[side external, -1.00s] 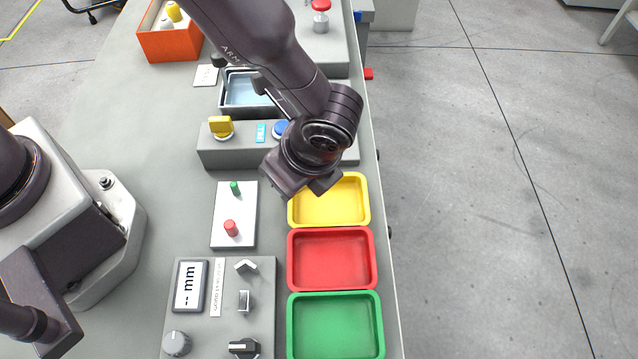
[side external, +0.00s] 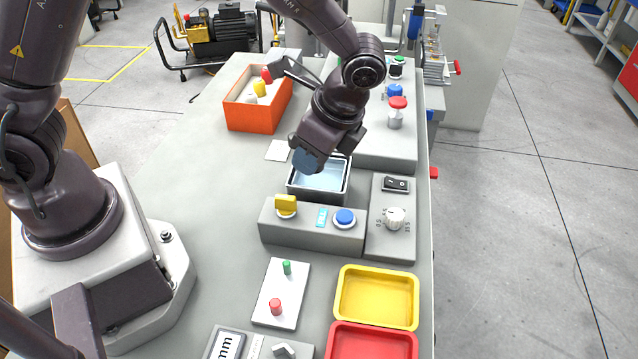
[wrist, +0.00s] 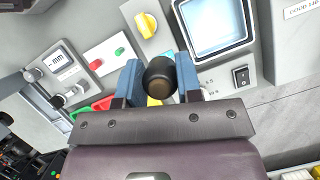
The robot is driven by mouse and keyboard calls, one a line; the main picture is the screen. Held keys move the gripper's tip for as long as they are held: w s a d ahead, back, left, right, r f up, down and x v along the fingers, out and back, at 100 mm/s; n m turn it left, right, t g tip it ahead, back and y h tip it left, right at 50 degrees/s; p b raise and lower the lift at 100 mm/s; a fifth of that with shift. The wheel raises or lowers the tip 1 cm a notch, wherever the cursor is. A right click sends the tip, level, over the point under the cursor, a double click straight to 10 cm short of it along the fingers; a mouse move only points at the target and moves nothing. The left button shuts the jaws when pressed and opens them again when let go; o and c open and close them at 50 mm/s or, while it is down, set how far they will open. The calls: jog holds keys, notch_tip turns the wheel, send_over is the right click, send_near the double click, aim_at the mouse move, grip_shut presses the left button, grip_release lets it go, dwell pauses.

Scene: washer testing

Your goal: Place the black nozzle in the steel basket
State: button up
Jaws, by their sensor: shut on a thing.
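My gripper (side external: 306,160) is shut on the black nozzle (wrist: 160,72), a dark rounded piece with a brownish end, clearest between the blue fingers in the wrist view. The nozzle is not clearly visible in the side view. The steel basket (side external: 347,190) is a rectangular metal bin with a pale blue inside. My gripper is above its back left part in the side view, and the height gap is hard to judge. In the wrist view the basket (wrist: 250,38) lies beyond the fingers, up and to the right.
A grey control box with a yellow knob (side external: 286,204) and blue button (side external: 344,217) stands in front of the basket. An orange bin (side external: 250,118) is behind left. Yellow (side external: 377,296) and red (side external: 372,335) trays lie in front. A red-topped valve (side external: 397,112) stands behind right.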

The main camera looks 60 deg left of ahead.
aim_at(313, 180)
jog(key=w+a+r+n+g, duration=0.1)
jog(key=w+a+r+n, duration=0.2)
jog(key=w+a+r, duration=0.35)
jog(key=shift+h, duration=0.3)
jog(key=f, duration=1.8)
jog(key=shift+s, duration=0.4)
jog(key=shift+f, duration=0.1)
jog(key=o, duration=0.6)
jog(key=shift+o, duration=0.2)
